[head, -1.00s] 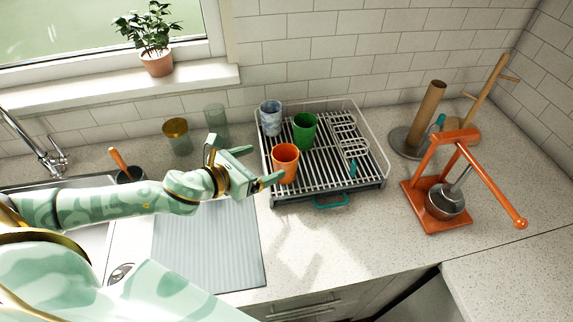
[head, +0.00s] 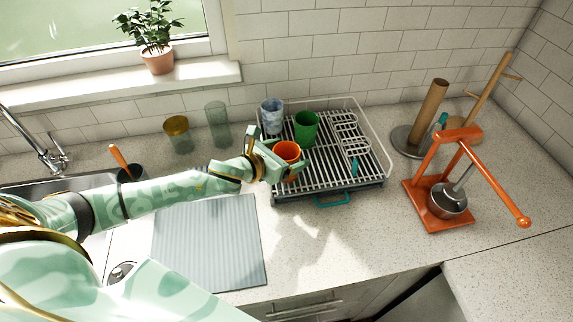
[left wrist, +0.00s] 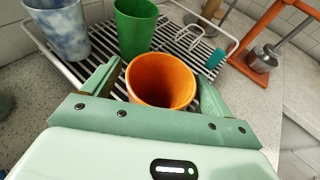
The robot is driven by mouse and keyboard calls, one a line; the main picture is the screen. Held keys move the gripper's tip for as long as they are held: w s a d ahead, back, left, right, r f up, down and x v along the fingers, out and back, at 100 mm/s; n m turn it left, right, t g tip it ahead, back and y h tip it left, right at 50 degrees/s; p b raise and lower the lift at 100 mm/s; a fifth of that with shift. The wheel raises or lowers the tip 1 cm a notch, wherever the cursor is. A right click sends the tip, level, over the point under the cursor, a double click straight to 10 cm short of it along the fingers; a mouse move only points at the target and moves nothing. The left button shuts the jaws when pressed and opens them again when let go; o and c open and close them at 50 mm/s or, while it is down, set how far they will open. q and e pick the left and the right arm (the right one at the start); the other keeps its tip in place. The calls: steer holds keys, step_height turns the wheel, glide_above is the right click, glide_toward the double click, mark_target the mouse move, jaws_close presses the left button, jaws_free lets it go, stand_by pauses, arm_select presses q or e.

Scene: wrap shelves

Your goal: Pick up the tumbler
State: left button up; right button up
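An orange tumbler (head: 287,152) stands upright at the front left of the dish rack (head: 318,187). My left gripper (head: 279,156) is open around it, with one finger on each side. In the left wrist view the orange tumbler (left wrist: 160,82) sits between the fingers, its open top facing the camera; whether the fingers touch it I cannot tell. A green tumbler (head: 306,128) and a blue-white marbled tumbler (head: 271,117) stand behind it on the rack. My right gripper is not in view.
A ribbed grey mat (head: 210,245) lies in front. An orange press (head: 433,205) and a paper-roll holder (head: 429,115) stand right. Counter between rack and press is clear.

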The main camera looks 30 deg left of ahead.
arm_select(q)
steer(key=c, duration=0.9)
steer(key=shift+o, duration=0.2)
